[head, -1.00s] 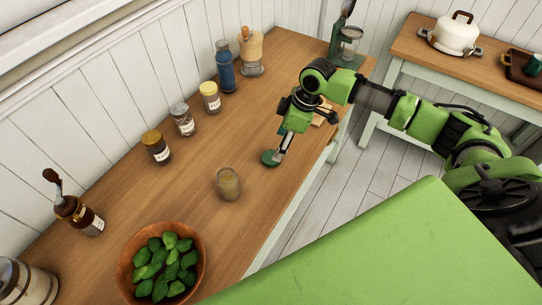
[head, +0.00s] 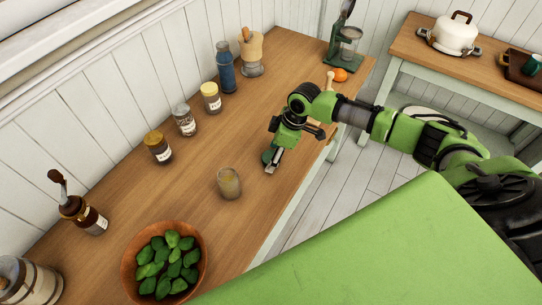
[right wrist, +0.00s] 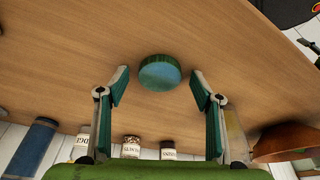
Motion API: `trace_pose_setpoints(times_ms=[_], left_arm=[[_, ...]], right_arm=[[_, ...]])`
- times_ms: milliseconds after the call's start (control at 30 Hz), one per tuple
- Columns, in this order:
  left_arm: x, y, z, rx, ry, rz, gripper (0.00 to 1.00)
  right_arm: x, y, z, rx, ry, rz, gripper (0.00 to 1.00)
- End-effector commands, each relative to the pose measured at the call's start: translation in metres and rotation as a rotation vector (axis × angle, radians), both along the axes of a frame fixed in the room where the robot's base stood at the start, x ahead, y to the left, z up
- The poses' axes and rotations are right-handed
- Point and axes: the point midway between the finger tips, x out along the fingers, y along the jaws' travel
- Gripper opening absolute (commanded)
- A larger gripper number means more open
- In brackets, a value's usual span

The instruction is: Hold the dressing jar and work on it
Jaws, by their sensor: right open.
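A clear glass jar (head: 229,184) with pale yellowish contents stands upright on the wooden counter in the head view; it has no lid on and looks like the dressing jar. A round green lid (right wrist: 160,73) lies on the counter in the right wrist view, between and just beyond my open fingers. In the head view the lid (head: 267,156) is partly hidden by my right gripper (head: 273,163), which is low over it, up and right of the jar. The right gripper is open and empty. My left gripper is not in view.
A wooden bowl (head: 203,276) of green leaves stands in front of the glass jar. Several spice jars, including a yellow-lidded one (head: 211,97), line the wall side. An orange (head: 340,75) and a green press (head: 341,45) stand at the far end. Counter around the glass jar is clear.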

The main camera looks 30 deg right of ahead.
Motion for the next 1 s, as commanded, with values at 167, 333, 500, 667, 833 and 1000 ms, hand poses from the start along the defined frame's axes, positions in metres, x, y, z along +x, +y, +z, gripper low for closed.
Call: trace_pose_setpoints(times_ms=[167,333,500,667,833,1000], left_arm=[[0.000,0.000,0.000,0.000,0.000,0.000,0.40],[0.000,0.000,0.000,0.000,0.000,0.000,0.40],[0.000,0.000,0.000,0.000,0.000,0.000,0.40],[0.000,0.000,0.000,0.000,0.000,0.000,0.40],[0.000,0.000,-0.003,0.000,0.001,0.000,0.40],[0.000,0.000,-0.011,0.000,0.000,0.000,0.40]], right_arm=[[0.000,0.000,0.000,0.000,0.000,0.000,0.60],[0.000,0.000,0.000,0.000,0.000,0.000,0.34],[0.000,0.000,0.000,0.000,0.000,0.000,0.30],[0.000,0.000,0.000,0.000,0.000,0.000,0.30],[0.000,-0.001,0.004,-0.001,-0.001,0.000,0.30],[0.001,-0.001,0.019,0.001,-0.003,-0.001,0.30]])
